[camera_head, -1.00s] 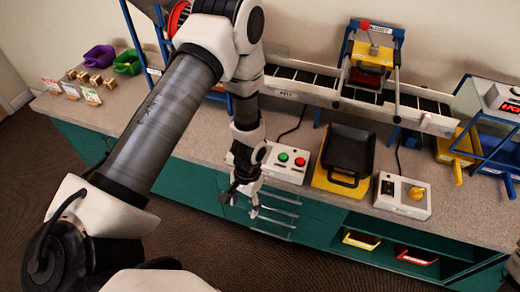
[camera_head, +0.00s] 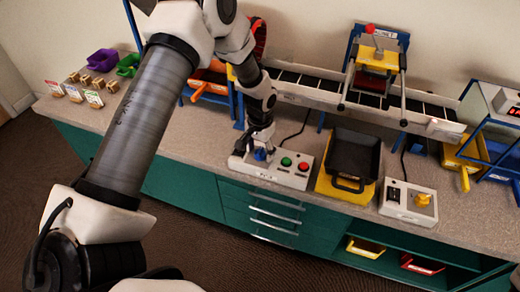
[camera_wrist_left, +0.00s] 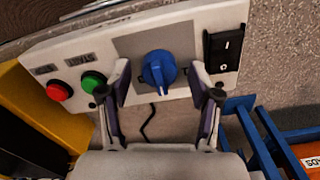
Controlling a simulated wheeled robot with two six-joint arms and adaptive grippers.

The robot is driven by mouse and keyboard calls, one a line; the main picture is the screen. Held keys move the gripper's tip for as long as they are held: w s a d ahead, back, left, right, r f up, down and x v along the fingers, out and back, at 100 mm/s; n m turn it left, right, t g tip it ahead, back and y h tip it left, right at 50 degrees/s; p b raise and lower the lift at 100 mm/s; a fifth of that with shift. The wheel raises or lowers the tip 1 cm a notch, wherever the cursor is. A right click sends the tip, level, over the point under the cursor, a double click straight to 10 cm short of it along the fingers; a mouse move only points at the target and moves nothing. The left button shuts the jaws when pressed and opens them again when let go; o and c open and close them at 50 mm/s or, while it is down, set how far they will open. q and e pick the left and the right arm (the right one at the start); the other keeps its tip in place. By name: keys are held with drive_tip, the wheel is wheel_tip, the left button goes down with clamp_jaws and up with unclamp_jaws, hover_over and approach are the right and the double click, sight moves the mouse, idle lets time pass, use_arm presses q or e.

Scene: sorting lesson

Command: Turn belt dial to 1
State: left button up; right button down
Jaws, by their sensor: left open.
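The belt dial is a blue knob (camera_wrist_left: 158,70) on a white control box (camera_wrist_left: 75,50), between the green button and a black rocker switch. In the head view the blue knob (camera_head: 260,154) shows at the left part of the box (camera_head: 290,178), partly hidden by my gripper. My left gripper (camera_wrist_left: 162,92) is open, with one finger on each side of the knob in the wrist view. Whether the fingers touch it I cannot tell. In the head view my left gripper (camera_head: 258,150) is right above the knob. My right gripper is not in view.
Green (camera_head: 286,161) and red (camera_head: 304,166) buttons sit on the same box. A black tray (camera_head: 354,155) on a yellow base stands to its right, then a second box with a yellow knob (camera_head: 422,199). The conveyor (camera_head: 310,88) runs behind.

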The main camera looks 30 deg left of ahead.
use_arm(q)
drive_tip(key=c, duration=1.1)
drive_tip(key=shift+c, duration=0.2)
drive_tip(key=shift+n+p, duration=0.3)
drive_tip(key=shift+s+r+n+p, duration=0.1)
drive_tip(key=shift+n+p, duration=0.6)
drive_tip(key=shift+n, duration=0.1)
drive_tip(key=n+p, duration=0.2)
drive_tip(key=n, duration=0.1)
drive_tip(key=shift+p, duration=0.3)
drive_tip(key=n+p, duration=0.3)
drive_tip(key=n, duration=0.1)
drive_tip(key=shift+n, duration=0.3)
drive_tip(key=shift+n+p, duration=0.65)
drive_tip(key=shift+n, duration=0.25)
